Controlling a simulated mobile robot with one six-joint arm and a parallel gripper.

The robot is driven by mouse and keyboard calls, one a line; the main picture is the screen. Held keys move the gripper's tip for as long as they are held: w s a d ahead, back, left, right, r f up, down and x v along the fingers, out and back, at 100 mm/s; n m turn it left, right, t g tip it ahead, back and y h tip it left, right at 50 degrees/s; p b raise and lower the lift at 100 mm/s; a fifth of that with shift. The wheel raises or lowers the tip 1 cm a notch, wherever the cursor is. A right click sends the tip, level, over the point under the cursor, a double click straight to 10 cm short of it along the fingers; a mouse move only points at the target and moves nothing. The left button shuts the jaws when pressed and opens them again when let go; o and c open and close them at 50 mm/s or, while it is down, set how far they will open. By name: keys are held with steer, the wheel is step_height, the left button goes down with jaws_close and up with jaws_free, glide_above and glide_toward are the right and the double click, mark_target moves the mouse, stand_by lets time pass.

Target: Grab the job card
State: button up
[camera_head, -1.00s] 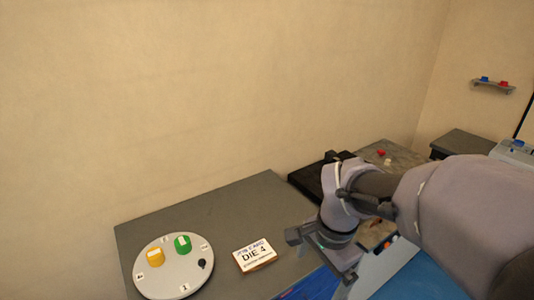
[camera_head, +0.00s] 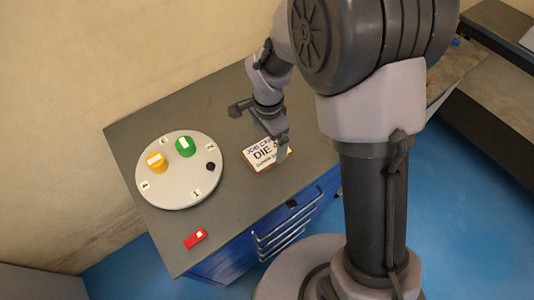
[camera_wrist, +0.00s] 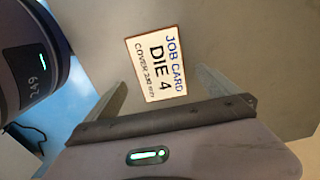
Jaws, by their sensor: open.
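In the wrist view the card (camera_wrist: 157,55) shows whole, beyond and between the two fingers of my open gripper (camera_wrist: 165,82). The fingers look apart from the card, one on each side, with nothing between them. How high they are above it is hard to tell.
A red block (camera_head: 195,239) lies near the front edge of the cabinet top (camera_head: 235,205). The wall (camera_head: 90,60) is behind.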

mark_target(268, 151)
step_height(268, 151, down, 4)
steer(key=shift+f+b, duration=0.25)
steer(key=shift+b, duration=0.35)
steer(key=shift+r, duration=0.1)
steer(key=c, duration=1.4)
